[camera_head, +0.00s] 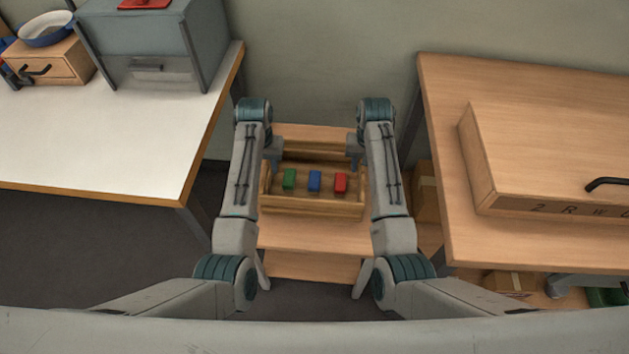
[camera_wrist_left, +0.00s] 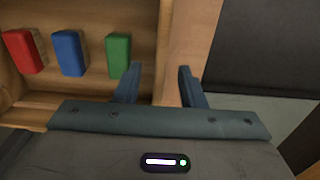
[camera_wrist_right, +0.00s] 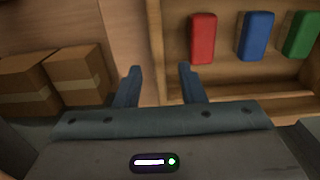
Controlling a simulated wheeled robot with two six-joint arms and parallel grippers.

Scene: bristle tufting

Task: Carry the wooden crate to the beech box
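The wooden crate (camera_head: 312,206) stands on a small wooden stand in the middle of the head view, holding a green block (camera_head: 289,179), a blue block (camera_head: 314,181) and a red block (camera_head: 340,182). My left gripper (camera_wrist_left: 160,85) is at the crate's left end, fingers apart on either side of its end wall. My right gripper (camera_wrist_right: 158,85) is likewise open around the right end wall, with small gaps visible. A large wooden box (camera_head: 560,150) with a black handle and lettering lies on the right table. A smaller wooden box (camera_head: 55,62) stands on the left table. Which is beech, I cannot tell.
The stand (camera_head: 310,238) sits between the white-topped table (camera_head: 90,140) and the wooden table (camera_head: 450,205). A grey cabinet (camera_head: 150,45) stands on the left table. Cardboard boxes (camera_wrist_right: 75,75) are near the stand's right side. The right table's near-left strip is clear.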

